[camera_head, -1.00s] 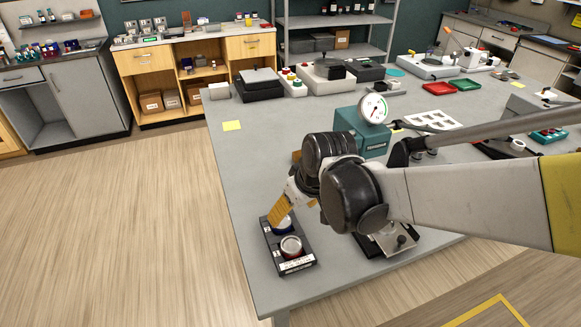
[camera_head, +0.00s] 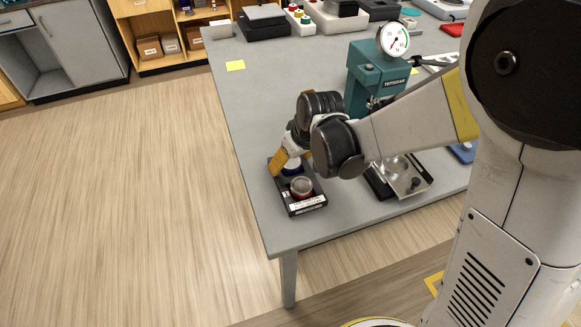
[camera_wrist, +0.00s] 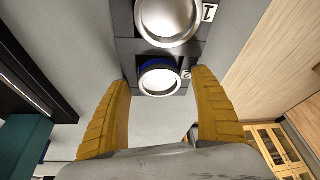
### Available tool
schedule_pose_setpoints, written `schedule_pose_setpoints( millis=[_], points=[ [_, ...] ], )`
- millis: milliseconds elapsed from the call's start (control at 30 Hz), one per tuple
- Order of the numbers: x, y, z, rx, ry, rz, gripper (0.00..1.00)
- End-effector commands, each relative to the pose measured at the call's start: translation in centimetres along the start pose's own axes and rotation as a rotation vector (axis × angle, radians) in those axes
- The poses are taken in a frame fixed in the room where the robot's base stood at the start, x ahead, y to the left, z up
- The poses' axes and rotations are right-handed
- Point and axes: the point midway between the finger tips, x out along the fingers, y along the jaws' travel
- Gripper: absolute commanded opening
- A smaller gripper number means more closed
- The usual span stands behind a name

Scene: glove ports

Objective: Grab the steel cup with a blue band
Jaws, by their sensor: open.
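The steel cup with a blue band (camera_wrist: 160,79) sits in a dark two-place holder (camera_wrist: 126,48). In the wrist view it lies between and slightly beyond my yellow fingertips, with clear gaps on both sides. In the head view this cup (camera_head: 292,168) is partly hidden by my gripper (camera_head: 281,163). My gripper (camera_wrist: 161,83) is open and empty, reaching down at the cup from the holder's back end. A second steel cup (camera_head: 302,187), with a reddish band, sits in the holder's front place; it also shows in the wrist view (camera_wrist: 168,17).
The holder stands near the left front edge of the grey table (camera_head: 245,110). To its right is a metal plate fixture (camera_head: 405,178), and behind that a teal press with a dial gauge (camera_head: 368,75). The table's left side is mostly clear, apart from a yellow note (camera_head: 235,66).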

Motion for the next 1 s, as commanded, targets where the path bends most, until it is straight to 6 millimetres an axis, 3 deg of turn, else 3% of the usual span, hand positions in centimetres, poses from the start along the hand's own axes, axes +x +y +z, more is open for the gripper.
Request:
schedule_pose_setpoints(
  millis=[233, 400, 467, 833, 1000],
  points=[
    [0.3, 0.0, 0.0, 0.0, 0.0, 0.0, 0.73],
    [0.3, 0.0, 0.0, 0.0, 0.0, 0.0, 0.21],
    [0.3, 0.0, 0.0, 0.0, 0.0, 0.0, 0.07],
    [0.2, 0.0, -0.1, 0.0, 0.0, 0.0, 0.07],
    [-0.9, 0.0, -0.5, 0.0, 0.0, 0.0, 0.07]
  ],
)
